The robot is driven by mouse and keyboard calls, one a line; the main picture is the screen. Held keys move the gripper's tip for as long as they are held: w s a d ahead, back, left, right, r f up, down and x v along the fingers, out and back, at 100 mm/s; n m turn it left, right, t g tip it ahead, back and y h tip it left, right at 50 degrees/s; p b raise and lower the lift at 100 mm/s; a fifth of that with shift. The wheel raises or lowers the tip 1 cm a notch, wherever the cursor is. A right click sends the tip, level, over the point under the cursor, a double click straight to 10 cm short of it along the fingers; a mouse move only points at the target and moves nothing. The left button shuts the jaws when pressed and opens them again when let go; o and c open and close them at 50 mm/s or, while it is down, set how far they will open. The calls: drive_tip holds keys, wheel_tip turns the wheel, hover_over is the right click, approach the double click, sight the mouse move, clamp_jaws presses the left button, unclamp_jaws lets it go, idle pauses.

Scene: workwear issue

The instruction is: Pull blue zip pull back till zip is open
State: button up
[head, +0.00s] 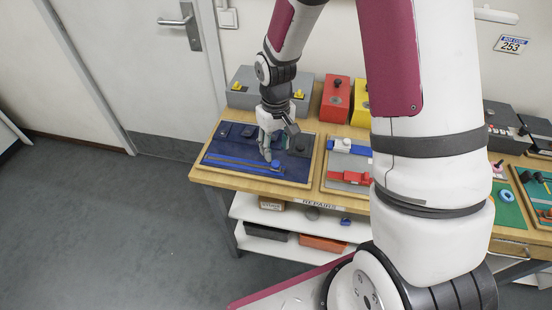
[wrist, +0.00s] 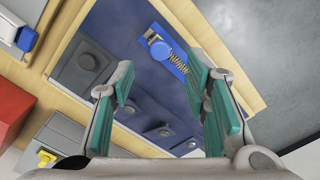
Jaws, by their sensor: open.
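The blue zip pull (head: 276,164) is at the right end of a blue zip strip (head: 235,161) on a navy panel (head: 215,168). In the wrist view the pull (wrist: 160,50) is a round blue piece beside a small metal part. Coiled teeth (wrist: 179,66) run from it toward my right finger, which hides the rest of the zip. My gripper (head: 266,150) is over the panel, close to the pull, pointing down. In the wrist view my gripper (wrist: 162,76) is open with teal pads apart and nothing between them. Whether a finger touches the pull cannot be told.
Dark square fittings (wrist: 87,61) stand on the panel, which has a wooden frame. A grey box with yellow knobs (head: 241,95), a red box (head: 334,103) and a yellow box (head: 361,105) stand behind. Another board (head: 345,162) is to the right. Open floor lies in front.

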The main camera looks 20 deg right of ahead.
sight(276, 163)
drive_tip(key=shift+f, duration=3.05)
clamp_jaws()
